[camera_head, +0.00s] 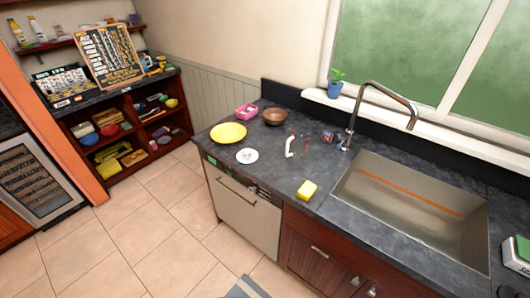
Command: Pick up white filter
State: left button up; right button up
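Two white things lie on the dark countertop, and I cannot tell for sure which is the white filter. One is a small, flat, round white piece with grey marks (247,155), just in front of a yellow plate (228,133). The other is a slim, bent white piece (290,146) to its right, nearer the middle of the counter. Both lie clear of other things. Neither of my grippers shows in this view.
A yellow sponge (307,190) lies near the counter's front edge, left of the sink (405,205). A pink container (246,111) and a brown bowl (275,116) stand behind. A tall faucet (350,125) rises at the sink. The tiled floor (160,240) at left is clear.

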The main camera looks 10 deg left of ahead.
aim_at(246, 156)
jog(key=i+j+z, duration=0.15)
jog(key=j+z, duration=0.3)
jog(key=i+j+z, duration=0.1)
jog(key=j+z, duration=0.65)
jog(key=j, duration=0.2)
jog(key=j+z, duration=0.35)
jog(key=j, duration=0.2)
